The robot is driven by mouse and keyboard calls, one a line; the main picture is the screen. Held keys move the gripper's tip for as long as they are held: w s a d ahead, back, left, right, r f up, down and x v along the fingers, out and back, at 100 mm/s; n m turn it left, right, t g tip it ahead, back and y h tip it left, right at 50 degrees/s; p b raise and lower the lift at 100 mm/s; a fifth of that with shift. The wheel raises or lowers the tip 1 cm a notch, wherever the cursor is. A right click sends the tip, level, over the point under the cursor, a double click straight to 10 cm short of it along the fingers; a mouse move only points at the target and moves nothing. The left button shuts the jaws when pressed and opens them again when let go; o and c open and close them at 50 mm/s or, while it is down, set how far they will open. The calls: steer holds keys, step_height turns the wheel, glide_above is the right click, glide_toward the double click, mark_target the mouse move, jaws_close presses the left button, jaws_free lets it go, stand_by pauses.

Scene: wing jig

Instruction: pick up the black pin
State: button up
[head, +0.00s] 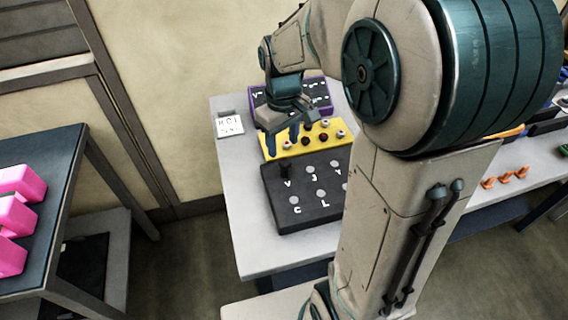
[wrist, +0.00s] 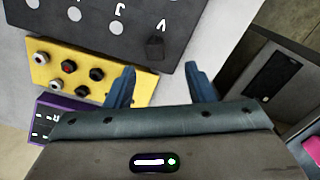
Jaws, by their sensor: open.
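A short black pin (head: 285,171) stands upright on the black board (head: 300,222) near its back left corner, by the letter V. In the wrist view the black pin (wrist: 155,46) stands near the board's edge, just beyond the gap between my fingers. My gripper (head: 283,143) is open and points down over the yellow block's left end, behind the pin. In the wrist view my gripper (wrist: 160,70) has its two blue fingers spread, with nothing between them. The fingers appear apart from the pin. My arm hides the right part of the black board in the head view.
The yellow block (head: 330,149) beside the black board holds several dark, red and silver studs. A purple-edged panel (head: 319,90) lies behind it. A white label card (head: 229,125) lies at the left on the grey table (head: 248,245). Pink blocks (head: 14,216) sit on a separate table.

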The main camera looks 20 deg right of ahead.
mark_target(285, 162)
step_height(285, 162, down, 5)
steer(key=shift+r, duration=0.1)
steer(key=shift+w+d+f+p, duration=0.1)
steer(key=shift+d+f+p, duration=0.1)
steer(key=shift+f, duration=1.15)
steer(key=shift+w+d+f+p, duration=0.1)
steer(key=shift+f+p, duration=0.05)
steer(key=shift+f, duration=1.2)
steer(key=shift+c, duration=0.3)
jaws_close()
